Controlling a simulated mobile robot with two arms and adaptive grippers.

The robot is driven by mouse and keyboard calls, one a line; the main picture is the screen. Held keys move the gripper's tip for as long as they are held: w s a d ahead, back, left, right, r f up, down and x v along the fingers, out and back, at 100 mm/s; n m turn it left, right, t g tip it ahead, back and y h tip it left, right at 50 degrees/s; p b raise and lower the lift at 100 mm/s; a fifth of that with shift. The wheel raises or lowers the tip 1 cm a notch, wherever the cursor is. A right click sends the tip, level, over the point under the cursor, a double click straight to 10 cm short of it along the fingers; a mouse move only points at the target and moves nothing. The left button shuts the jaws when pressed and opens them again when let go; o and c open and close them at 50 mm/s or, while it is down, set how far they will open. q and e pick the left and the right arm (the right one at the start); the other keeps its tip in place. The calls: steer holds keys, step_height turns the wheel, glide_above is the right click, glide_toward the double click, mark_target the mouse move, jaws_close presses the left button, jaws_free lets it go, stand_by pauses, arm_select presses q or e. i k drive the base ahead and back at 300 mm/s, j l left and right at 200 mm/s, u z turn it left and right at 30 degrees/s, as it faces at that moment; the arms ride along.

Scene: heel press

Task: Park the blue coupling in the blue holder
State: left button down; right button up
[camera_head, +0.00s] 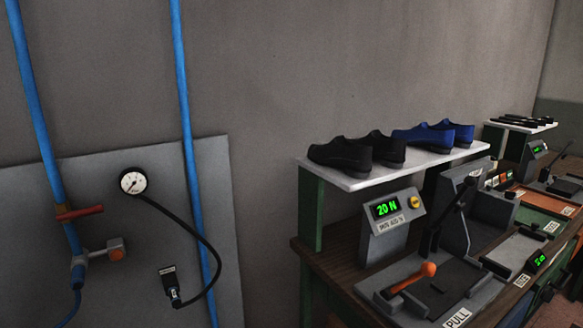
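A blue fitting (77,279) that may be the blue coupling is at the lower left, under a grey collar at the bottom of a thick blue pipe (37,115). A thin blue hose (67,312) leads down from it out of the picture. I cannot make out a blue holder for certain. A small fitting (176,297) sits under a dark label plate (168,270), at the end of a black hose (217,262) from a round gauge (133,182). Neither of my grippers is in view.
A red lever (79,213) and a grey fitting with an orange end (117,254) are by the pipe on a grey wall panel (95,185).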

mark_target(78, 282)
steer(key=u, duration=1.3)
